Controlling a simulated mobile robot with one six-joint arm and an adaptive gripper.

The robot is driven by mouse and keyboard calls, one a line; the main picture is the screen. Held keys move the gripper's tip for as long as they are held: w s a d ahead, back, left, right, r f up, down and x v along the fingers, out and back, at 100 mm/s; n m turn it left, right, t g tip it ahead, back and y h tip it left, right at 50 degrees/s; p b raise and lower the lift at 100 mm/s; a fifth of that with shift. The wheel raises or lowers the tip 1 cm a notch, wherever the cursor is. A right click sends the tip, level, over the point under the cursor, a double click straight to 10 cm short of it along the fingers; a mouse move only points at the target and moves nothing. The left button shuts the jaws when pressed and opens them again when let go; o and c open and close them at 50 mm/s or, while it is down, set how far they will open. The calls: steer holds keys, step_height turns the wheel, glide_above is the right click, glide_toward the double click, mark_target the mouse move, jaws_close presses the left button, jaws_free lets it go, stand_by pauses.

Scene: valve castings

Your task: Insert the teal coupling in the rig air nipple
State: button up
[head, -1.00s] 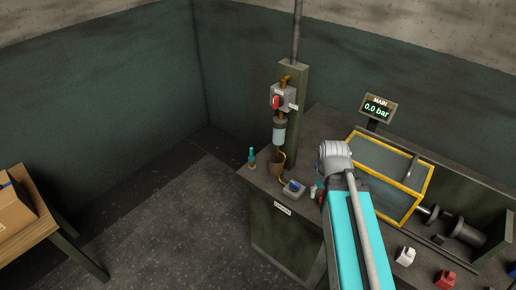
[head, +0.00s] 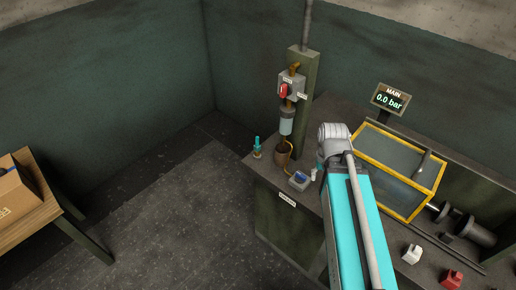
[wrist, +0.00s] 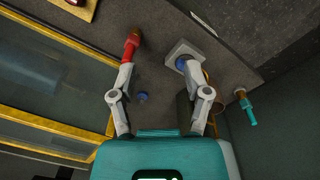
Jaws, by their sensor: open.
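I cannot tell for sure which part is the rig air nipple. In the head view my arm hides my fingers.
A brown cup (head: 283,152) and an amber hose stand near the coupling, below a post-mounted regulator with a red knob (head: 284,91). A red-tipped object (wrist: 132,44) is by the left fingertip. A yellow-framed case (head: 400,168) is at the right. The floor left of the bench is clear.

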steer(key=w+a+f+m+t+h+b, duration=0.1)
steer(key=w+a+f+m+h+b, duration=0.1)
steer(key=w+a+f+h+b, duration=0.4)
steer(key=m+t+h+b, duration=0.5)
steer(key=t+b, duration=0.2)
steer(key=b, duration=1)
glide_toward(257, 146)
steer(key=s+d, duration=0.1)
steer(key=d, duration=0.2)
steer(key=s+d+f, duration=0.1)
steer(key=d, duration=0.1)
steer(key=s+d, duration=0.1)
steer(key=d, duration=0.2)
steer(key=shift+d+f, duration=0.15)
steer(key=shift+d, duration=0.2)
steer(key=a+r+m+t+h+b, duration=0.1)
steer(key=a+t+b, duration=0.3)
steer(key=a, duration=0.7)
steer(key=shift+m+h+b, duration=0.4)
steer(key=shift+m+b, duration=0.05)
steer(key=shift+m, duration=0.15)
steer(key=shift+r, duration=0.1)
steer(key=x, duration=0.8)
steer(key=shift+w+d, duration=0.15)
steer(key=shift+d, duration=0.05)
